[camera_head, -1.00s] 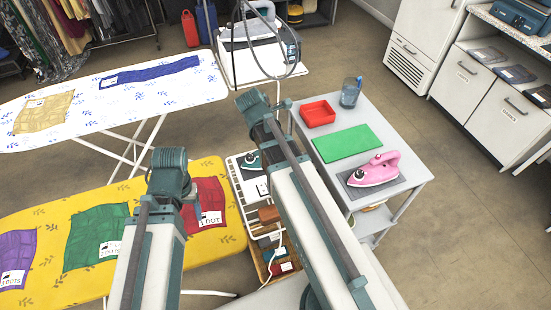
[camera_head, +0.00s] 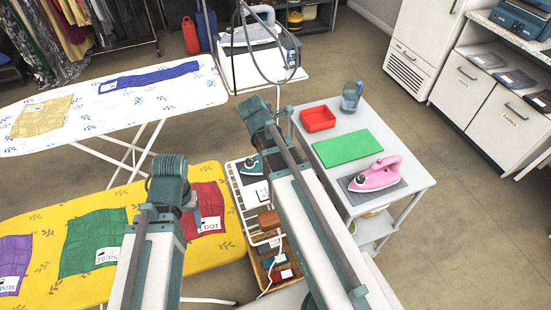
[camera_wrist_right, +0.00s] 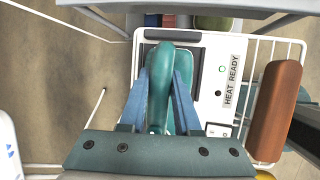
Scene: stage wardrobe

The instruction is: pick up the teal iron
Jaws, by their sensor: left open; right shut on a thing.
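The teal iron (camera_wrist_right: 161,85) stands on a dark pad in a white-framed wire rack. My right gripper (camera_wrist_right: 164,78) has its two blue fingers on either side of the iron's handle and is shut on it. In the head view the teal iron (camera_head: 252,163) shows only in part beside my right arm, which hides the right gripper there. I cannot tell whether the iron is clear of its pad. My left gripper (camera_head: 191,203) is open and empty above the yellow ironing board (camera_head: 130,195), near the red cloth.
A white panel (camera_wrist_right: 215,75) marked HEAT READY is right of the iron, with a brown wooden-looking block (camera_wrist_right: 267,112) beyond it. Open floor lies to the right.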

